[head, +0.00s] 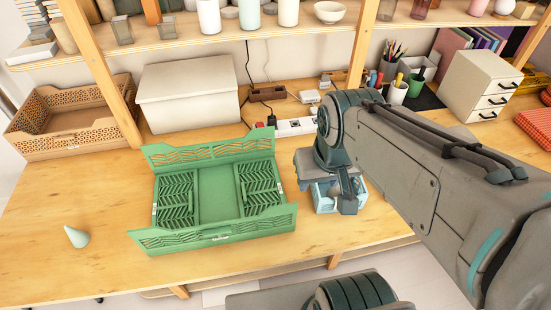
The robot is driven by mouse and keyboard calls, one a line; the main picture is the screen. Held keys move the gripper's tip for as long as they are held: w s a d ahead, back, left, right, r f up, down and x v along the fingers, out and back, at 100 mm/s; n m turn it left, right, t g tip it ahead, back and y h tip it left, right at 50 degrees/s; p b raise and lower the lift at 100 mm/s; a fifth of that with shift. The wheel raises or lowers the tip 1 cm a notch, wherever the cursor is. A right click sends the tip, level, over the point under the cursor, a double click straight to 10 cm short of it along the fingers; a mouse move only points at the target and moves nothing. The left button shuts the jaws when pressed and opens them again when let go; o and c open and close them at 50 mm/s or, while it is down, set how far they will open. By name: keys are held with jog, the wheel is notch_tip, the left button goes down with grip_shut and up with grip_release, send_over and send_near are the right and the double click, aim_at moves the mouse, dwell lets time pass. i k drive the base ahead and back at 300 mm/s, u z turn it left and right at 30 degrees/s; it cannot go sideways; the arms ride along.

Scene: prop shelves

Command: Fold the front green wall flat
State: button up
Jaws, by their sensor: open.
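The green folding crate (216,192) sits on the wooden table, left of centre. Its front green wall (213,231) stands up along the near edge and leans outward toward me. The back wall (208,150) also stands, tilted back. The left side wall (173,200) and right side wall (259,186) lie folded inward on the crate floor, with bare floor between them. My gripper (331,198) is just right of the crate, pointing down, open and apart from the crate. A light blue shape shows around its fingers; I cannot tell what it is.
Behind are a tan basket (70,112), a white box (188,88) and a power strip (297,127). A shelf (190,44) with posts overhangs the back. The table's front left is mostly clear.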

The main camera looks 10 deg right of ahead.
aim_at(223, 230)
jog(key=k, duration=0.5)
jog(key=u, duration=0.5)
jog(key=i, duration=0.45)
jog(key=u, duration=1.1)
jog(key=k, duration=1.3)
jog(key=z, duration=0.05)
jog(key=i, duration=0.8)
jog(key=u, duration=0.25)
